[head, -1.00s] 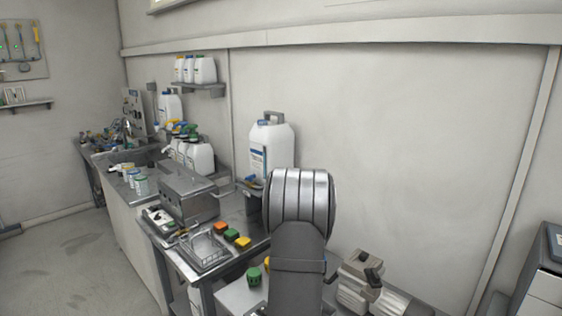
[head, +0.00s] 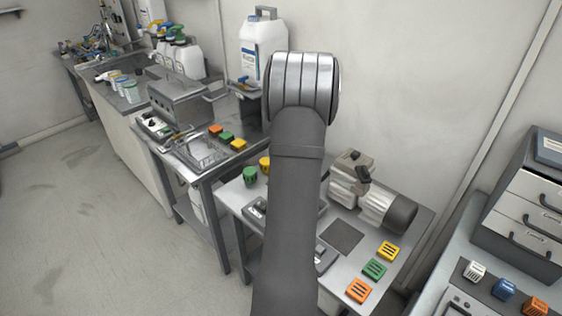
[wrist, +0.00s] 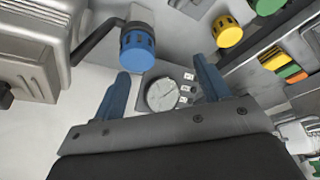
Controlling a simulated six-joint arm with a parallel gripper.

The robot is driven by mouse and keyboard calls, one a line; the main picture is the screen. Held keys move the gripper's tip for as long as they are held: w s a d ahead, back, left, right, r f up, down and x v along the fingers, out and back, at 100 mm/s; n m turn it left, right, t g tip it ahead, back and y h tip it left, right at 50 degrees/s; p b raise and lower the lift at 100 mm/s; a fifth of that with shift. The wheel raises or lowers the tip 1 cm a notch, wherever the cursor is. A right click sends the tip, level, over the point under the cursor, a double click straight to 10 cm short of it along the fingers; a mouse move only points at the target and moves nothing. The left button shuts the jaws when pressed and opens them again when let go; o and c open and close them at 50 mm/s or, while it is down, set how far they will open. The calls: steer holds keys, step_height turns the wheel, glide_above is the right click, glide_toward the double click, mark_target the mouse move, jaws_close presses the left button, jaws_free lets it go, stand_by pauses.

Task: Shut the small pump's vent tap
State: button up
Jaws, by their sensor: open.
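The small pump, with its pale ribbed body (head: 349,177) and dark rounded end (head: 401,213), sits on the low bench right of my arm. Its ribbed casing (wrist: 38,25) fills the wrist view's upper left. A blue knurled knob (wrist: 137,46) stands beside it; I cannot tell for certain that this is the vent tap. My gripper (wrist: 160,66) is open and empty, its two blue fingers apart. The blue knob is beyond the left fingertip, not between the fingers; contact is unclear. In the head view my arm hides the gripper and this knob.
A yellow knob (wrist: 228,31) and a green knob (wrist: 268,5) stand to the right; the head view shows both left of my arm. A drawer cabinet (head: 530,205) stands far right. Coloured square blocks (head: 373,269) lie at the bench front.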

steer(key=s+a+r+n+y, duration=0.3)
steer(key=s+r+n+y, duration=0.15)
steer(key=s+n, duration=0.35)
steer(key=shift+n+g+h, duration=0.4)
steer(key=shift+n+h, duration=0.05)
steer(key=shift+n, duration=0.25)
steer(key=x, duration=0.5)
steer(key=w+x, duration=0.1)
steer(key=x, duration=1.1)
steer(key=shift+w+d, duration=0.15)
steer(key=shift+w, duration=0.1)
steer(key=c, duration=1)
